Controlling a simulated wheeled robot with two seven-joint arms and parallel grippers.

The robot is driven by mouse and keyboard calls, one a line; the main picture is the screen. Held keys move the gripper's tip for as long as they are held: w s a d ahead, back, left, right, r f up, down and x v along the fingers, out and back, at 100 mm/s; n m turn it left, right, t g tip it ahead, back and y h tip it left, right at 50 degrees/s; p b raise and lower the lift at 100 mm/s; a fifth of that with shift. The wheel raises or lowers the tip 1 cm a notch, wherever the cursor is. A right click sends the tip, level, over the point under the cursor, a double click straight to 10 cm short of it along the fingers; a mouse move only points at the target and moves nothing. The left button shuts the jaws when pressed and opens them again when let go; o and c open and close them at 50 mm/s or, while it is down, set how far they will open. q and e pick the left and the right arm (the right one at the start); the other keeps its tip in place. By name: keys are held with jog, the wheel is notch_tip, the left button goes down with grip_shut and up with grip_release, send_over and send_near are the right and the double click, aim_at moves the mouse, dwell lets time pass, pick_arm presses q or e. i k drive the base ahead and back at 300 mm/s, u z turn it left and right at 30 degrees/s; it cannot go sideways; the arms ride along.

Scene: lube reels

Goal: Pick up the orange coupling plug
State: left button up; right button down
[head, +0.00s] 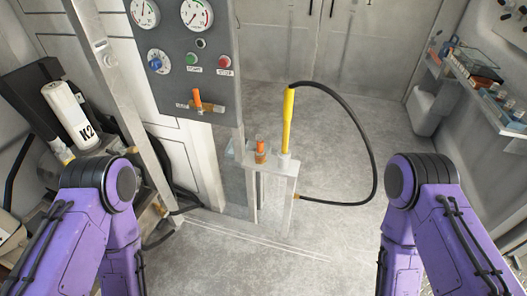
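The orange coupling plug appears to be the small orange piece (260,154) standing upright on the left part of a narrow metal stand (285,167) in the middle of the head view. A yellow rod-like tool (288,122) stands upright on the same stand, just to its right. A black hose (372,150) loops from the yellow tool's top around to an orange-brown end low on the stand's right side. My purple arms show at the lower left and lower right, but neither gripper is in view. Nothing touches the plug except the stand.
A grey panel (178,62) with gauges, buttons and an orange lever (197,98) stands left of the stand. A white K2 cylinder (73,115) is farther left. A shelf with small items (480,85) lines the right wall. The grey floor (330,225) is mostly clear.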

aim_at(259, 152)
jog(key=k, duration=0.65)
jog(key=z, duration=0.85)
jog(key=i, duration=1.45)
jog(key=u, duration=0.4)
